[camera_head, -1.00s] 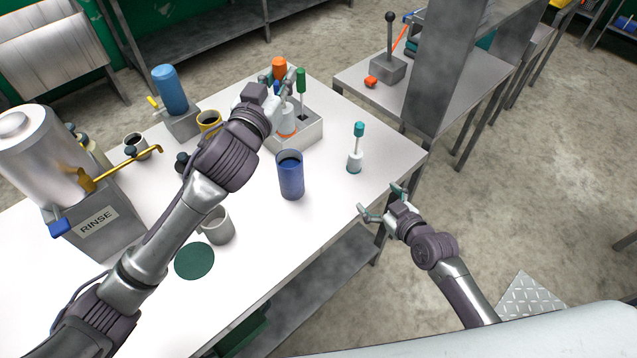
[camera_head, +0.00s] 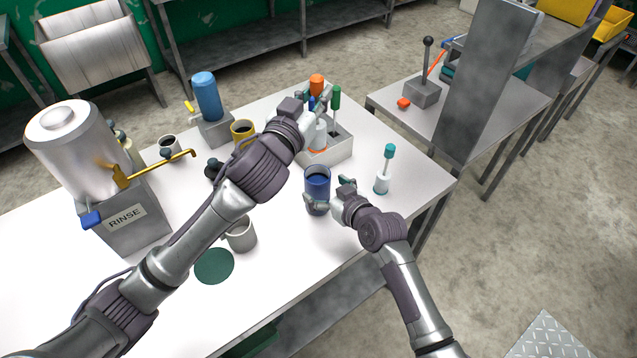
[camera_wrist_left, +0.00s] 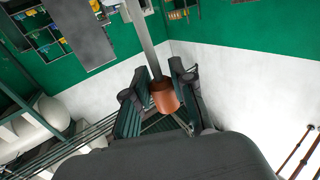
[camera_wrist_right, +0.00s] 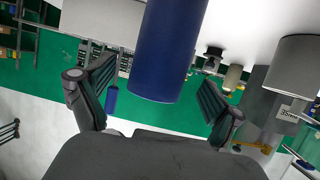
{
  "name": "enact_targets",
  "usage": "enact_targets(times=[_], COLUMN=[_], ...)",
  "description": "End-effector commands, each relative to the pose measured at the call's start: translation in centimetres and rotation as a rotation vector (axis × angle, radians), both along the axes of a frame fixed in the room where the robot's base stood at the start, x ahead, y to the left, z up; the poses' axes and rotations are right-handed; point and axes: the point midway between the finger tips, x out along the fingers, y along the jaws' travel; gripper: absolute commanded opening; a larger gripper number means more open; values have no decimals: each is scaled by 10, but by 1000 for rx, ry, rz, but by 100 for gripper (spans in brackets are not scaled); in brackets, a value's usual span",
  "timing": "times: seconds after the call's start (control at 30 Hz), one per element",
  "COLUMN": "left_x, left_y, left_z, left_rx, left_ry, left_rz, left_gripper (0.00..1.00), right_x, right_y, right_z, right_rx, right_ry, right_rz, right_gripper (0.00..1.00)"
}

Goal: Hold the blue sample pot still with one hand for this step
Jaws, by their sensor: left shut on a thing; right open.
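The blue sample pot (camera_head: 318,184) stands upright on the table near its front edge. My right gripper (camera_head: 328,193) is open, with a finger on either side of the pot. In the right wrist view the blue pot (camera_wrist_right: 168,50) hangs between the spread fingers (camera_wrist_right: 155,95), with a gap visible on each side. My left gripper (camera_head: 318,103) is at the grey caddy (camera_head: 330,152), behind the pot. In the left wrist view it is shut on a copper-orange handle (camera_wrist_left: 165,97) with a grey rod. Its lower end is hidden.
A green-handled tool (camera_head: 336,98) stands in the caddy. A grey mug (camera_head: 242,236), green disc (camera_head: 214,266), yellow mug (camera_head: 243,130) and rinse tank (camera_head: 75,150) are to the left. The table's front right is clear.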

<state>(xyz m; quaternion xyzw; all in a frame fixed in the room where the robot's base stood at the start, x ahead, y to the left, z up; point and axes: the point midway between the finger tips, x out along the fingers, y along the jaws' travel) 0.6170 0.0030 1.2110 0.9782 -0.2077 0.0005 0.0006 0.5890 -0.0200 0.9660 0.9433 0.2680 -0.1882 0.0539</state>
Motion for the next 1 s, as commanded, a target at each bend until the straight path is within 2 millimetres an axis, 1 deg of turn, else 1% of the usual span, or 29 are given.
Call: enact_targets(times=[0.03,0.1,0.3,0.67,0.7,0.77,1.0], left_x=[0,0,0,0,0,0,0], left_y=[0,0,0,0,0,0,0], left_z=[1,1,1,1,1,1,1], left_rx=[0,0,0,0,0,0,0], left_ry=[-1,-1,-1,-1,-1,-1,-1], left_rz=[0,0,0,0,0,0,0], left_gripper=[0,0,0,0,0,0,0], right_x=[7,15,29,32,32,32,32], right_y=[5,10,19,20,20,20,20], right_z=[-3,-7,-14,-16,-16,-16,-16], right_rx=[1,0,1,0,0,0,0], right_ry=[2,0,1,0,0,0,0], right_rz=[0,1,1,0,0,0,0], right_gripper=[93,93,93,93,89,79,39])
